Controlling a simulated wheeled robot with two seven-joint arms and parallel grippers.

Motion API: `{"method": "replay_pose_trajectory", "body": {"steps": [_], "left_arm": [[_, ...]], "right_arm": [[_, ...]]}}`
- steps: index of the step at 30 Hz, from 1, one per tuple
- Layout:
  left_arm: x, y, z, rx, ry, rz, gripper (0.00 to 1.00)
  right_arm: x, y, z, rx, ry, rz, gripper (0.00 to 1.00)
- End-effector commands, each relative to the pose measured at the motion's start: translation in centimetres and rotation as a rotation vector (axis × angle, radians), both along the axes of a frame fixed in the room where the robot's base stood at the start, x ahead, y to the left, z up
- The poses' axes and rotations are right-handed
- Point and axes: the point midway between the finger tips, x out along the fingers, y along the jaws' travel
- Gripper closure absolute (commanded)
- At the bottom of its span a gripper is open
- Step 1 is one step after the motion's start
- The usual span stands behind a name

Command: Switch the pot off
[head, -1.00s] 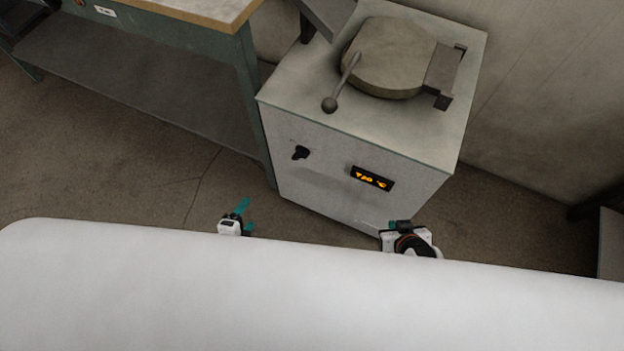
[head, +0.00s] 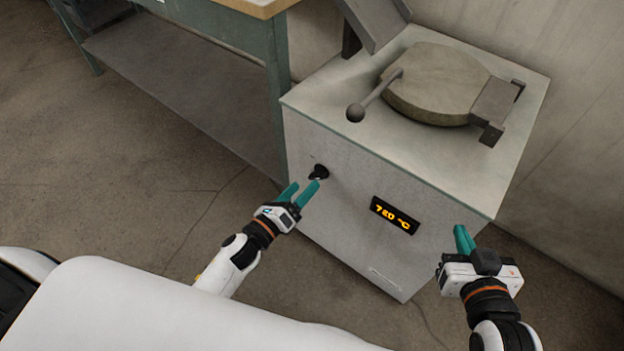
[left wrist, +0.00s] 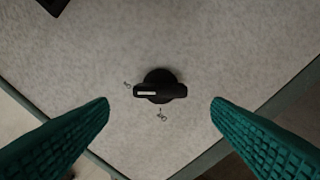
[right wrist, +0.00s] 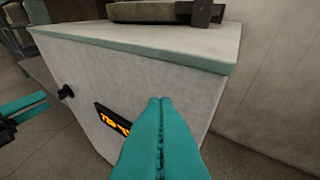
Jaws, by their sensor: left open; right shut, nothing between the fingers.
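The pot (head: 500,180) is a grey box-shaped furnace with a round lid (head: 432,80) on top, closed. Its front carries a black rotary knob (head: 318,172) and a lit orange display (head: 395,215) that seems to read 720 °C. My left gripper (head: 302,190) is open just in front of the knob. In the left wrist view the knob (left wrist: 160,88) sits between the two teal fingers, apart from both, its white mark pointing left beside a small printed symbol. My right gripper (head: 463,238) is shut and empty, in front of the right part of the front face.
A green workbench (head: 278,90) with a wooden top stands left of the pot. A lid handle with a ball end (head: 355,113) reaches over the top's left side. A wall (head: 580,130) rises behind at right. The floor (head: 120,205) at left is clear.

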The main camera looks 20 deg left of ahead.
Motion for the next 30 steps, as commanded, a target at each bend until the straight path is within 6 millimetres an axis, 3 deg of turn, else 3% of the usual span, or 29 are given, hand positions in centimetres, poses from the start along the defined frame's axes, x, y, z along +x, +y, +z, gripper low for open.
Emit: {"method": "replay_pose_trajectory", "body": {"steps": [3, 9, 20, 28, 30], "left_arm": [[2.1, -0.7, -0.1, 0.000, -0.002, 0.000, 0.27], [4.0, -1.5, -0.1, 0.000, 0.002, 0.000, 0.27], [4.4, -1.6, -0.1, -0.001, 0.002, 0.001, 0.27], [4.4, -1.6, -0.1, -0.001, 0.002, 0.001, 0.71], [4.4, -1.6, -0.1, -0.002, 0.002, 0.001, 0.72]], "right_arm": [[0.5, 0.3, 0.7, 0.013, -0.056, 0.003, 1.00], [0.9, 0.5, 1.8, 0.030, -0.124, 0.008, 1.00], [1.0, 0.6, 2.0, 0.034, -0.139, 0.009, 1.00], [1.0, 0.6, 2.0, 0.034, -0.138, 0.009, 1.00], [1.0, 0.6, 2.0, 0.034, -0.138, 0.009, 1.00]]}}
